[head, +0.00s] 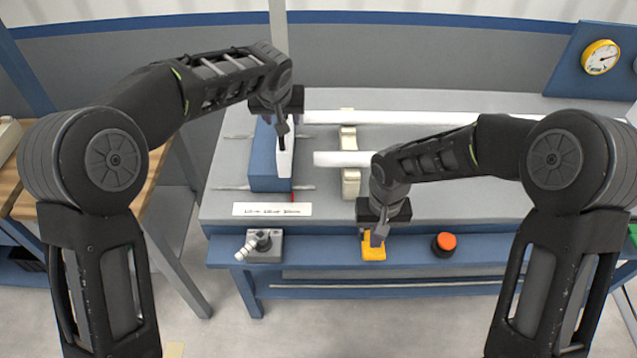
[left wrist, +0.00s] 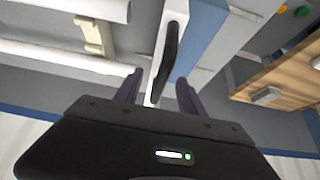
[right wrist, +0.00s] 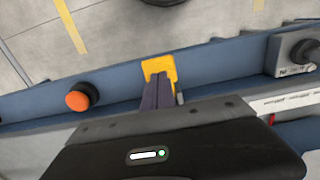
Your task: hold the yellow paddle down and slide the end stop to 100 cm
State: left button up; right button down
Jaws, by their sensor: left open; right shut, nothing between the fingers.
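The end stop (head: 264,165) is a blue block with a white face on the left of the grey table. Its black handle (left wrist: 171,48) shows in the left wrist view. My left gripper (head: 283,130) is open above the end stop, with its fingers on either side of the handle's line; whether they touch it I cannot tell. The yellow paddle (head: 374,252) sits on the blue front rail. My right gripper (head: 378,238) is shut with its fingertips at the paddle, and seems to rest on it. A white scale strip (head: 272,209) lies before the end stop, near a red pointer (head: 292,197).
White pipes (head: 345,159) lie to the right of the end stop, across a cream support (head: 350,183). An orange button (head: 445,241) is right of the paddle. A grey box with a lever (head: 263,245) is left of it. A yellow gauge (head: 600,57) stands at the back right.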

dwell(0.3)
pick_arm(q)
jog(key=shift+v, duration=3.5)
pick_arm(e)
notch_tip(320, 180, up, 10)
